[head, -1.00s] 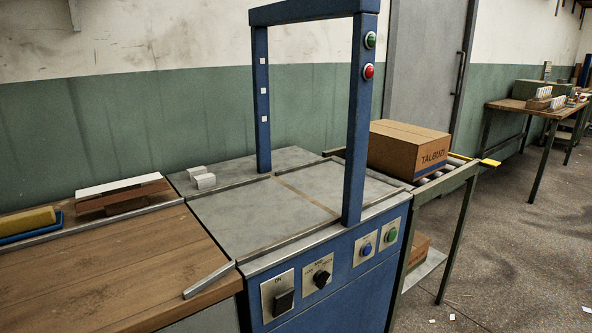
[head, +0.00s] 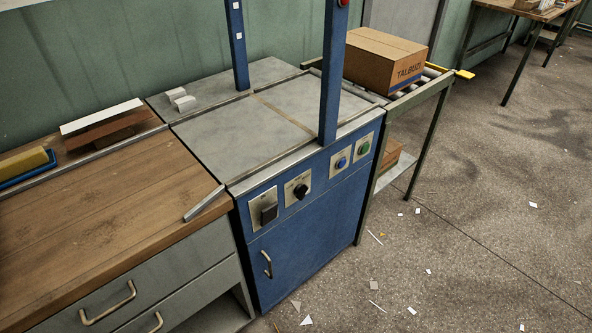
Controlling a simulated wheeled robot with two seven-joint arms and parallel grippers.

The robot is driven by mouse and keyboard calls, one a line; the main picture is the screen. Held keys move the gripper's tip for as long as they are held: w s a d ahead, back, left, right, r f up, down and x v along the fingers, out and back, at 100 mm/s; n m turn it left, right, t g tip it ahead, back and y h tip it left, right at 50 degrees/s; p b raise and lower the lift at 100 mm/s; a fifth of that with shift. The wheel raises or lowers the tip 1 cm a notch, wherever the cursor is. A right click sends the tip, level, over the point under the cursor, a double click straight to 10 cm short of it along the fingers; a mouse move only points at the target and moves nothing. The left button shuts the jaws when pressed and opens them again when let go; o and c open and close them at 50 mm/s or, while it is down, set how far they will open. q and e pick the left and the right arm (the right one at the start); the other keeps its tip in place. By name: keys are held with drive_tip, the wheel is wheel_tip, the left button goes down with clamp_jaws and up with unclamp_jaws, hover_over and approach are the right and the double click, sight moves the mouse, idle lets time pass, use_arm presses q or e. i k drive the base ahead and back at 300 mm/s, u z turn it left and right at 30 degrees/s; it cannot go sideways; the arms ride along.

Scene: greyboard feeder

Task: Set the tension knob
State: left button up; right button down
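The tension knob (head: 301,191) is a black rotary knob on a pale plate on the front panel of the blue machine (head: 310,230). Its markings are too small to read. A black switch (head: 268,213) on its own plate is to the left of it. A blue button (head: 341,162) and a green button (head: 364,148) are to the right. Neither of my grippers is in view.
A wooden bench (head: 100,215) with drawers adjoins the machine on the left. A cardboard box (head: 385,62) sits on a roller stand at the right. Paper scraps (head: 307,320) lie on the floor, which is otherwise open in front and to the right.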

sight(301, 191)
drive_tip(key=u, duration=0.5)
drive_tip(key=k, duration=1.05)
drive_tip(key=z, duration=0.5)
drive_tip(key=i, duration=1.3)
drive_tip(key=u, duration=0.55)
